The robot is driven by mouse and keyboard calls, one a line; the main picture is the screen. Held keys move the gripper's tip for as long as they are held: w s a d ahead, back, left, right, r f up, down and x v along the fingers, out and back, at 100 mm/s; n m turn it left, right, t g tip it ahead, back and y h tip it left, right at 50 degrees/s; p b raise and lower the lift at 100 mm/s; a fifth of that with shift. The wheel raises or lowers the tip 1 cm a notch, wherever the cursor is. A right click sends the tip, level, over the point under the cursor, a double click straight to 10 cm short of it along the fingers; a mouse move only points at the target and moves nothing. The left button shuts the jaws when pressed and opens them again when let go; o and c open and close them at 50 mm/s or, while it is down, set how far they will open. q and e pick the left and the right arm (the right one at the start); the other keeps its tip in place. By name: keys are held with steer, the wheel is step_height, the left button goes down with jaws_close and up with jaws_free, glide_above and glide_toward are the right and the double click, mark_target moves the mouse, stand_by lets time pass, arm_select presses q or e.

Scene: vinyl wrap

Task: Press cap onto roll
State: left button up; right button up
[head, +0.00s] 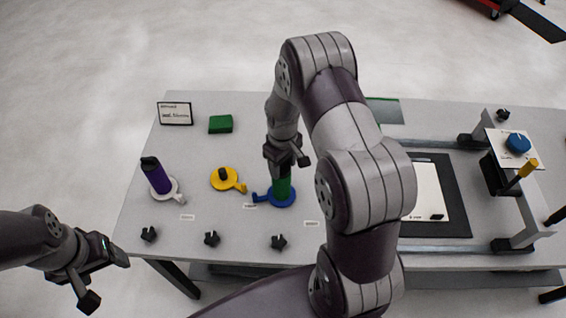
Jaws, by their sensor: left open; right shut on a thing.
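A green roll (283,188) stands upright in a blue round holder (284,200) at the middle of the table. My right gripper (287,158) is at the roll's upper end, pointing down, and appears shut on it. The fingers hide the top, so I cannot tell whether a cap is there. A purple roll (158,178) with a black top leans in a white holder (178,192). Several black knob-like pieces, perhaps caps, lie along the front edge: one at left (149,233), one in the middle (212,239), one at right (278,242). My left gripper (108,275) is open and empty, off the table's front left.
A yellow holder (227,180) with a black centre stands between the rolls. A green block (220,124) and a sign (175,113) stand behind. A grey frame (520,190) spans a dark mat (455,190) with a white sheet at right. My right arm covers the table's middle.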

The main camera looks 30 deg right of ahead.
stand_by(0.4)
steer(key=o, duration=1.4)
step_height(320, 180, up, 7)
steer(key=p, duration=0.6)
jaws_close()
steer(key=shift+f, duration=0.3)
stand_by(0.7)
